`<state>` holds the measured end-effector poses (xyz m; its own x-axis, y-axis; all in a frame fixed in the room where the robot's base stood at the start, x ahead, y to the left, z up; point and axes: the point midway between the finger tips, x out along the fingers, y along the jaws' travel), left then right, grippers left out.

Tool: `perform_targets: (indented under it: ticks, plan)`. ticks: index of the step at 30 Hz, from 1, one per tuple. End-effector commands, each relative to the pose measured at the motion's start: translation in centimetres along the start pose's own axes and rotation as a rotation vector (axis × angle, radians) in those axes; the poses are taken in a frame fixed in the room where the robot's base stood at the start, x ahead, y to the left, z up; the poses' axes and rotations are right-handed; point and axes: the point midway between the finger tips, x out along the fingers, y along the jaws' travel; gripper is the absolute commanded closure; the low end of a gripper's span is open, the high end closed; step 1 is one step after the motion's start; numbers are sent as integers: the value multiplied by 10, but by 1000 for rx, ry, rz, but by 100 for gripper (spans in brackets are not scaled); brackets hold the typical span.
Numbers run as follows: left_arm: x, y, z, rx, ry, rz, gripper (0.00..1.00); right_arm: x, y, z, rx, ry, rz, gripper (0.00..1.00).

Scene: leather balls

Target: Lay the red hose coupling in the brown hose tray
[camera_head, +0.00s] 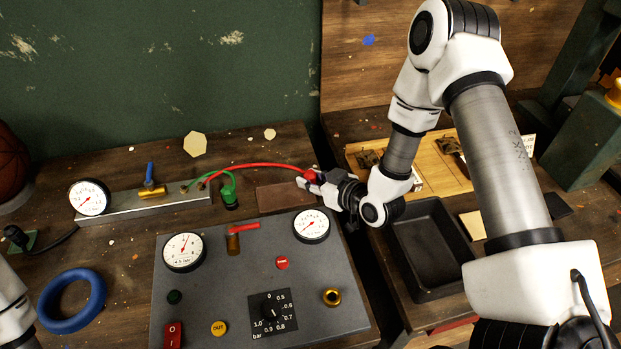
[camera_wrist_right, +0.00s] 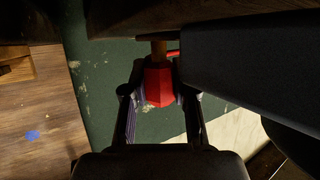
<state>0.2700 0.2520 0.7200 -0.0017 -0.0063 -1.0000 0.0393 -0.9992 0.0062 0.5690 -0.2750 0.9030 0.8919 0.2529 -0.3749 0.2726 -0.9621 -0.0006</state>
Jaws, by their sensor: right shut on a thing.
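The red hose coupling (camera_head: 310,174) is at the end of a thin red hose (camera_head: 255,166) that arcs from the metal manifold. My right gripper (camera_head: 309,181) is shut on the coupling. The coupling (camera_wrist_right: 158,86) also shows between the two fingers in the right wrist view, with a brown stem beyond it. The brown hose tray (camera_head: 277,198) is a flat brown rectangle behind the panel. The gripper and coupling appear at its right end; how high they are above it is unclear. My left gripper is out of the picture.
A grey panel (camera_head: 210,290) with gauges stands in front. The manifold (camera_head: 125,207) with a green hose fitting (camera_head: 229,193) is left of the tray. A black tray (camera_head: 452,285) is at right. A blue ring (camera_head: 45,298) lies at left.

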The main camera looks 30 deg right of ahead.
Motion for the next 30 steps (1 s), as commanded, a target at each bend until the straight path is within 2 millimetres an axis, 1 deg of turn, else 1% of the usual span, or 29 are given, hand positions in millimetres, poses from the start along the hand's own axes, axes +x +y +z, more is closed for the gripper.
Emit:
perform_targets:
  ticks: [4,8,9,10,11,18,21,22,26,30]
  plan:
    - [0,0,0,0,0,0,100,0,0,-1,0,1,0,100]
    - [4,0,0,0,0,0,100,2,0,4,0,0,0,100]
    - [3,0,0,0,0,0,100,1,0,2,0,0,0,62]
    - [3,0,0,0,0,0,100,1,0,2,0,0,0,52]
    - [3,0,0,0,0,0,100,1,0,2,0,0,0,48]
    - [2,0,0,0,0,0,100,1,0,2,0,0,0,48]
    - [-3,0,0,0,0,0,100,-2,0,-4,0,1,0,48]
    - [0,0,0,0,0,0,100,-4,1,-1,3,0,2,48]
    - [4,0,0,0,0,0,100,-28,0,0,8,2,2,48]
    - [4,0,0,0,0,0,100,-57,1,-1,8,2,3,48]
